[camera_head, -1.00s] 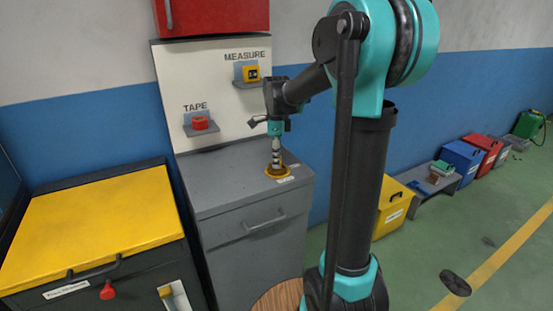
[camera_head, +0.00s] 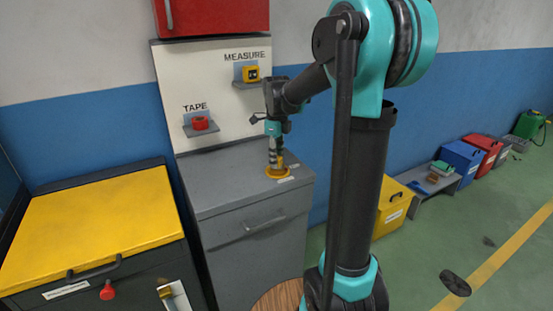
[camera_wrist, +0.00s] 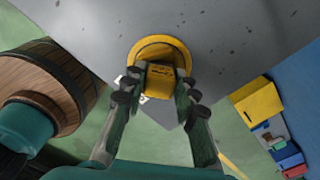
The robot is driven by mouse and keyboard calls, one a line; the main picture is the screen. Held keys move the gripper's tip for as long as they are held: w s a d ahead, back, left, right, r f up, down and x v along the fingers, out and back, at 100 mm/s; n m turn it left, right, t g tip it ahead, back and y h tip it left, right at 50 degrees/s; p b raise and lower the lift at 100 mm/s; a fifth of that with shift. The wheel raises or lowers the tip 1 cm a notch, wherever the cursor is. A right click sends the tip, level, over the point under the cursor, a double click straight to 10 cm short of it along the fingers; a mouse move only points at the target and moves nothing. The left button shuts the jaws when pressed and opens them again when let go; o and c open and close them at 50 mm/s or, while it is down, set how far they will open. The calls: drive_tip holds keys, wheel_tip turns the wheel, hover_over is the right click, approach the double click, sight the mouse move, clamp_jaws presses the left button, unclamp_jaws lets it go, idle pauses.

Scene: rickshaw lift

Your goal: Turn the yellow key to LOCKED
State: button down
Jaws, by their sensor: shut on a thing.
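The yellow key (camera_wrist: 162,80) sits in a round yellow plate (camera_wrist: 178,46) in the wrist view. The plate also shows on top of the grey cabinet (camera_head: 270,220) in the head view. My gripper (camera_wrist: 155,92) points down over the plate and is shut on the key, with one finger on each side of it. In the head view my gripper (camera_head: 275,165) hides most of the key. A pale label lies beside the plate, too small to read, so the key's setting cannot be told.
A panel behind the cabinet holds red tape (camera_head: 200,123) and a yellow measure (camera_head: 250,74) on small shelves. A yellow-topped chest (camera_head: 100,228) stands to the left. A wooden barrel (camera_wrist: 62,75) is beside the cabinet.

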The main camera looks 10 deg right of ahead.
idle(0.3)
drive_tip(key=m, duration=0.3)
drive_tip(key=shift+m, duration=0.3)
drive_tip(key=m, duration=0.3)
drive_tip(key=shift+d+m, duration=0.1)
drive_tip(key=shift+m, duration=0.2)
idle(0.4)
drive_tip(key=c, duration=1.1)
unclamp_jaws()
drive_tip(key=shift+r, duration=0.1)
